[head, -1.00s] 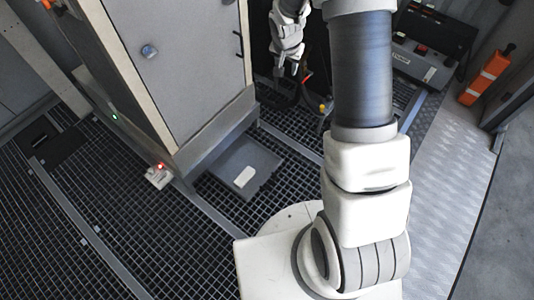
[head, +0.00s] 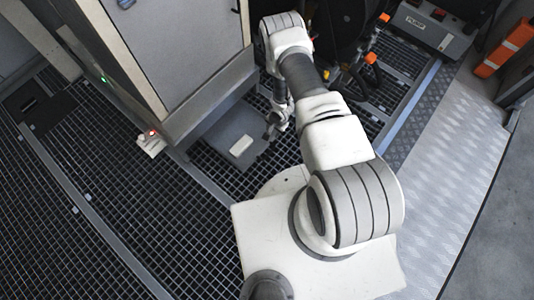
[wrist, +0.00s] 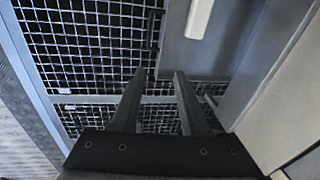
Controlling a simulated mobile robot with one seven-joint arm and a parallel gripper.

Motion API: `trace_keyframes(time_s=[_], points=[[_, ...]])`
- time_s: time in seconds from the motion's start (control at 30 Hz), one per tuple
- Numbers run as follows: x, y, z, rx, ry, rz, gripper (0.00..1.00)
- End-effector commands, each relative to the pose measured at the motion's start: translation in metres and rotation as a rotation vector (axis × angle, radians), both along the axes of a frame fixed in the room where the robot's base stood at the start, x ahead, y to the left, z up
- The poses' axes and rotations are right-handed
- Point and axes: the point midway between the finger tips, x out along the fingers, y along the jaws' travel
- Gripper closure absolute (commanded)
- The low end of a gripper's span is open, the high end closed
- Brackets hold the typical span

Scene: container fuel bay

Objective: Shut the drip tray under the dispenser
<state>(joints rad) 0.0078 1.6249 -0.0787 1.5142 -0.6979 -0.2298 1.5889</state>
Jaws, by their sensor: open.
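The drip tray (head: 222,128) is a flat grey tray sticking out from under the dispenser (head: 185,50), a tall grey cabinet. A small white bar (head: 241,146) lies on the tray near its outer edge. My gripper (head: 270,132) is low beside the tray's right outer corner; I cannot tell whether it touches. In the wrist view the gripper (wrist: 160,76) is open and empty, its two dark fingers over the floor grating. The tray (wrist: 225,55) and its white bar (wrist: 199,18) show at the top, beyond the fingertips.
A small white box (head: 151,143) with a red light sits on the grating by the cabinet's front corner. Black hoses with orange fittings (head: 370,58) are right of my arm. A control box (head: 435,22) and an orange case (head: 503,47) stand farther right.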

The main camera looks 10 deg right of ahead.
Motion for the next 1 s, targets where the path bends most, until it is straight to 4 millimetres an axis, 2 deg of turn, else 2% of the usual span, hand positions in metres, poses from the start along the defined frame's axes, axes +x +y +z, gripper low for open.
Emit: trace_keyframes(time_s=[0.03, 0.1, 0.27, 0.47, 0.8, 1.0], points=[[-0.013, 0.002, -0.02, 0.013, 0.015, -0.01, 0.55], [-0.025, 0.005, -0.035, 0.029, 0.024, -0.022, 0.55], [-0.038, 0.008, -0.052, 0.046, 0.034, -0.036, 0.55], [-0.036, 0.01, -0.075, 0.048, 0.036, -0.036, 0.55], [-0.025, 0.018, -0.148, 0.047, 0.035, -0.036, 0.55], [-0.02, 0.022, -0.182, 0.047, 0.035, -0.036, 0.55]])
